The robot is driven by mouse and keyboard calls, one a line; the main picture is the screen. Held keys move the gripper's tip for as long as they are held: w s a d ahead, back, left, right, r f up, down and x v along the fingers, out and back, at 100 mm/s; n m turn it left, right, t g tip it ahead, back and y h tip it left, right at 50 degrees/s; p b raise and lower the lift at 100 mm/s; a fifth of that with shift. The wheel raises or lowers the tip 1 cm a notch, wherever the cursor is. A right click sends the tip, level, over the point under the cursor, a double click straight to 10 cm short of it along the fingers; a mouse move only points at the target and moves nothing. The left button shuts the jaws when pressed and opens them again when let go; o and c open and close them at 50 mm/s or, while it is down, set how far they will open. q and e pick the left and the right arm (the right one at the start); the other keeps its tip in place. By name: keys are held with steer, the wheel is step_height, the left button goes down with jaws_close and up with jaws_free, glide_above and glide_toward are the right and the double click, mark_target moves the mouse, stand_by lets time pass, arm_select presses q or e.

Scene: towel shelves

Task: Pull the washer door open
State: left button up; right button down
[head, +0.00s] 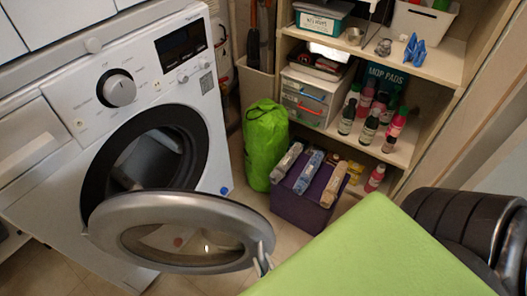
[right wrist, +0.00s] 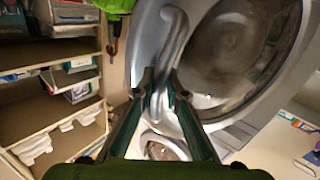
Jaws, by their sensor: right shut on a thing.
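The white washer (head: 75,115) stands at the left in the head view. Its round door (head: 110,215), with a grey rim and a glass middle, is swung far out from the dark drum opening (head: 152,155). My right gripper (head: 263,262) is at the door's outer edge, largely hidden by my green arm. In the right wrist view my right gripper (right wrist: 160,88) is shut on the curved grey door handle (right wrist: 175,45), one finger on each side. The door glass (right wrist: 235,50) shows beyond. My left gripper is not in view.
A green bag (head: 264,145) and a purple box (head: 305,195) with bottles on top stand on the floor right of the washer. Wooden shelves (head: 430,65) with bottles and bins stand at the back right. Some tiled floor is clear between the door and the box.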

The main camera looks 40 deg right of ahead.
mark_target(258, 237)
steer(key=shift+s+f, duration=0.1)
steer(key=shift+f, duration=0.1)
steer(key=c, duration=2)
jaws_free()
steer(key=shift+r, duration=0.15)
step_height(258, 237, up, 10)
steer(key=shift+f, duration=0.1)
